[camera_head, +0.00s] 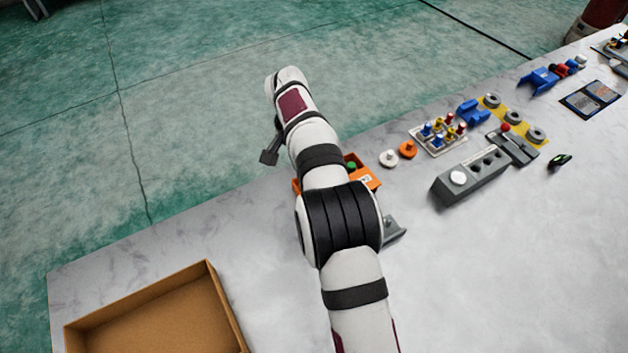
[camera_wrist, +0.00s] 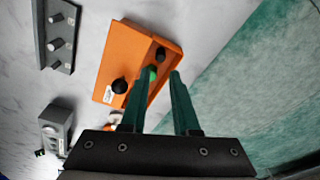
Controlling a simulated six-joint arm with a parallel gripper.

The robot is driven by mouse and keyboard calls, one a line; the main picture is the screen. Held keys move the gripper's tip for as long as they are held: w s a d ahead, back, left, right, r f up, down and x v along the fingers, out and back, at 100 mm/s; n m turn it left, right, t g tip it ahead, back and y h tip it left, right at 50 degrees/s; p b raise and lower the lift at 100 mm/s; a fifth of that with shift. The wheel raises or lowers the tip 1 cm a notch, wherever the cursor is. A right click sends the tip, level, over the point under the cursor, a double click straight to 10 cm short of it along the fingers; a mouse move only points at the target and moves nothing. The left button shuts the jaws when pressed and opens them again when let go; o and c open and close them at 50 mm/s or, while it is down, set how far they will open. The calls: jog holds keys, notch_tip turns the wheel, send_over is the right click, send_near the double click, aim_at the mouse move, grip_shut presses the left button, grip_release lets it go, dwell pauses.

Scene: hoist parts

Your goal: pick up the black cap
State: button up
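An orange box (camera_wrist: 112,52) lies on the table in the wrist view; in the head view my arm hides most of the same box (camera_head: 368,177). On its face are a round black part (camera_wrist: 119,87), a green button (camera_wrist: 152,69) and a second dark round spot (camera_wrist: 160,55). I cannot tell for sure which dark part is the black cap; the larger one left of my fingers looks most like it. My gripper (camera_wrist: 162,73) is open, its two green fingers apart over the box's right edge, with no held object visible. The head view hides the fingers.
A cardboard tray (camera_head: 225,305) stands at the front left. White (camera_head: 388,158) and orange (camera_head: 407,149) round parts, a grey control block (camera_head: 447,188) and a rack of coloured pegs (camera_head: 428,147) lie to the right. The table's far edge runs close beside the box.

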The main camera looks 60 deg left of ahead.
jog(key=f, duration=0.5)
jog(key=w+f, duration=0.1)
jog(key=f, duration=0.2)
jog(key=shift+a+f, duration=0.25)
jog(key=shift+f, duration=0.1)
grip_shut()
